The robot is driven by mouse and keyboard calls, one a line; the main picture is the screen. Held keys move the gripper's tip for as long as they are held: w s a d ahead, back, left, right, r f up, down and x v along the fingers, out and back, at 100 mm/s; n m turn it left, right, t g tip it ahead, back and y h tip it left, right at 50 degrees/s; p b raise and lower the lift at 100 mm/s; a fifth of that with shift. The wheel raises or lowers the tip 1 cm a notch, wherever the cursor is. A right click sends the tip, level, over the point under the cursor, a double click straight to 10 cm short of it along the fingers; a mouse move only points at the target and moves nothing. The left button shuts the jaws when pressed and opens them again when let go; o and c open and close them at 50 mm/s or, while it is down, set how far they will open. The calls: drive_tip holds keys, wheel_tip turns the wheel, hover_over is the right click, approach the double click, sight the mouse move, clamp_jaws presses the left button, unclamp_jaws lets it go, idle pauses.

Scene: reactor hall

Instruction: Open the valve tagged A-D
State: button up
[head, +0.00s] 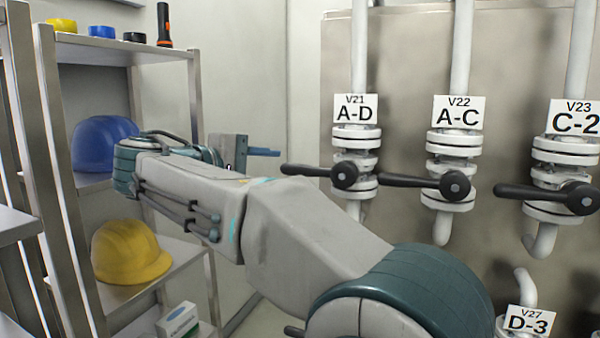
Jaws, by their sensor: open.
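The valve tagged A-D (355,138) is on a vertical white pipe, the leftmost of three valves in the upper row. Its white tag (355,108) reads V21 A-D. Its black lever handle (312,171) points left, across the pipe, about horizontal. My gripper (262,152) is left of the handle's tip and a little above it in the picture, with blue fingers pointing right. It is open and empty, apart from the handle in the picture. My forearm hides part of the gripper and the pipe's lower end.
Valve A-C (455,145) and valve C-2 (568,150) stand to the right, levers also pointing left. The D-3 tag (529,320) is at lower right. A metal shelf (120,48) at left holds a blue helmet (103,143) and a yellow helmet (130,252), close to my arm.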

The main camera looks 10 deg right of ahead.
sight(295, 170)
drive_tip(key=x, duration=0.9)
drive_tip(key=shift+f, duration=0.1)
drive_tip(key=shift+a, duration=0.1)
clamp_jaws()
